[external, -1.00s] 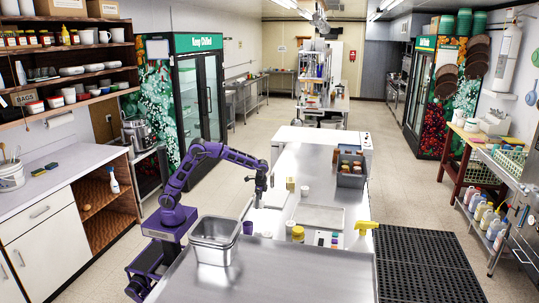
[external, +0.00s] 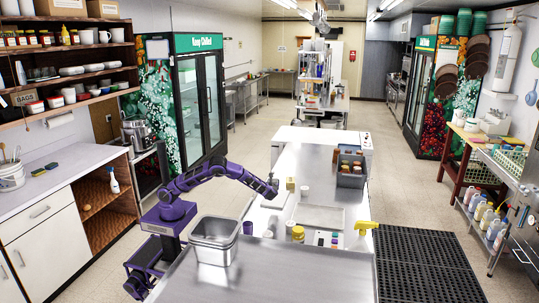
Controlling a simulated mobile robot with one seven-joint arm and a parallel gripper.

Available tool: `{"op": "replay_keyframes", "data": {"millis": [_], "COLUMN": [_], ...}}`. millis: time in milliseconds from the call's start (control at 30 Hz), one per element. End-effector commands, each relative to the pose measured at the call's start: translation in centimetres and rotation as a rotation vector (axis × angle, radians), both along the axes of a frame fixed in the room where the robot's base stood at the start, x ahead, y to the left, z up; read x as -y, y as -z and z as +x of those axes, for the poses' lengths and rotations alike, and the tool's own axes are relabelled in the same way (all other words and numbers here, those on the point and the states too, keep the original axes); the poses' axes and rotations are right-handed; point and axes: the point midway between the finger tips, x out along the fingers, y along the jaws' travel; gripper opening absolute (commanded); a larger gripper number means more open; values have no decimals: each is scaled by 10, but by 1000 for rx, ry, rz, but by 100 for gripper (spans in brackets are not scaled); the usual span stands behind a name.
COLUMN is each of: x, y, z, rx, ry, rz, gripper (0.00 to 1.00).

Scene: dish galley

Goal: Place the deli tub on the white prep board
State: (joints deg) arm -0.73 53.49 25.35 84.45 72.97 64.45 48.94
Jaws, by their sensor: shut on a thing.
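My gripper (external: 272,188) is over the left part of the long steel counter, beside a small tan block. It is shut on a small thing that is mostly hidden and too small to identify. I cannot tell whether that thing is the deli tub, or whether it touches the surface below. A white, board-like area (external: 262,217) lies on the counter below and in front of my gripper, partly hidden by the near steel counter. A small white tub (external: 304,192) stands right of my gripper, and another white container (external: 290,227) stands nearer the camera.
A shallow tray (external: 320,217) lies right of the white area. A yellow-lidded jar (external: 298,234), a purple cup (external: 248,228) and a yellow spray bottle (external: 364,228) stand nearby. A steel pan (external: 215,240) sits in front. A grey caddy (external: 350,178) is farther back.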

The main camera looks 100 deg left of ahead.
Motion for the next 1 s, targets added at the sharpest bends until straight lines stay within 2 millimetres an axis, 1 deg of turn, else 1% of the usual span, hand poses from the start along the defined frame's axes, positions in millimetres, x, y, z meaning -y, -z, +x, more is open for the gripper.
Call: {"op": "replay_keyframes", "data": {"millis": [100,167,300,433,667,833,900,1000], "x": [-4,-6,-6,-6,-6,-7,-6,-6], "y": [-3,1,27,48,66,91,95,95], "z": [8,10,11,11,11,10,11,11], "rx": [-8,-9,-12,-9,-7,-8,-5,-4], "ry": [46,58,64,63,62,61,62,62], "rz": [45,55,61,60,60,60,60,60], "gripper": [0,0,0,0,0,0,0,0]}}
